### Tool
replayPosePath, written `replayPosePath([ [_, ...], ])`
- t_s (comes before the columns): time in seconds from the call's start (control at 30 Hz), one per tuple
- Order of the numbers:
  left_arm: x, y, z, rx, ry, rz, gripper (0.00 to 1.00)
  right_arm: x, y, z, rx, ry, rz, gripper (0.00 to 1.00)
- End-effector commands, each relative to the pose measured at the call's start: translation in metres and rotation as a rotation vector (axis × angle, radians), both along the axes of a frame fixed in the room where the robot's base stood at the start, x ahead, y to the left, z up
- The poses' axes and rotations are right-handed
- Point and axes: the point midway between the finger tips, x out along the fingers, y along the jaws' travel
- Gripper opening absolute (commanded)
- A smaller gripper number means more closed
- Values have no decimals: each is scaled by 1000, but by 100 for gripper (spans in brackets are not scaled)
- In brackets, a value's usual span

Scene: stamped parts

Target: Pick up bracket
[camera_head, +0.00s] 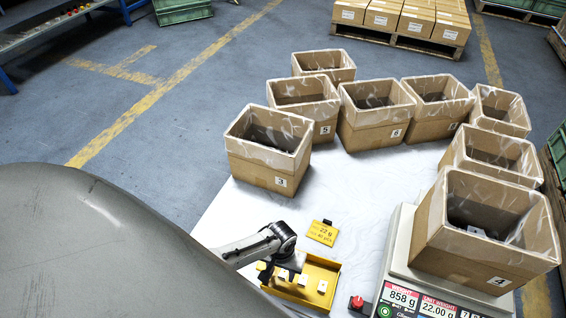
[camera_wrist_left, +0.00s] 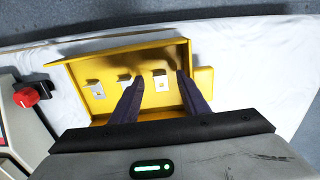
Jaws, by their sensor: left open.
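A yellow tray (camera_head: 326,265) lies on the white table with several small pale metal brackets in it. In the left wrist view the tray (camera_wrist_left: 120,58) holds a row of brackets: one at the left (camera_wrist_left: 95,87), one in the middle (camera_wrist_left: 125,79) and one at the right (camera_wrist_left: 161,82). My left gripper (camera_head: 290,272) hangs over the tray in the head view. In the left wrist view its dark fingers (camera_wrist_left: 159,80) are open, and the right bracket shows between their tips. Whether they touch it I cannot tell. My right gripper is not in view.
A scale (camera_head: 400,270) carries a box marked 4 (camera_head: 480,255) and reads 858 g. Several open cardboard boxes, such as box 3 (camera_head: 262,175), stand behind. A yellow card (camera_head: 322,233) lies behind the tray. A red button (camera_head: 357,302) is at the tray's right.

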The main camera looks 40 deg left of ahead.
Motion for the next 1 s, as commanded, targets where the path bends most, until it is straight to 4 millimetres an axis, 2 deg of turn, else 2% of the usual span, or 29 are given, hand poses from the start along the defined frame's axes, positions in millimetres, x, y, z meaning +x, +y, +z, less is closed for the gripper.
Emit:
replayPosePath([
  [0.03, 0, -1, -14, 0, 0, 0, 41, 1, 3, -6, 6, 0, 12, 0],
  [0.1, 0, -1, -21, -1, 2, 0, 41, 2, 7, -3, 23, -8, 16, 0],
  [0.43, 0, -1, -24, -1, 0, 0, 41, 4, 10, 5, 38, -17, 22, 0],
  [0.7, 0, -1, -24, -1, 0, 0, 0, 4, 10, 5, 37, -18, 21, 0],
  [1.0, 0, -1, -18, -1, 0, 0, 0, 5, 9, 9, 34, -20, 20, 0],
])
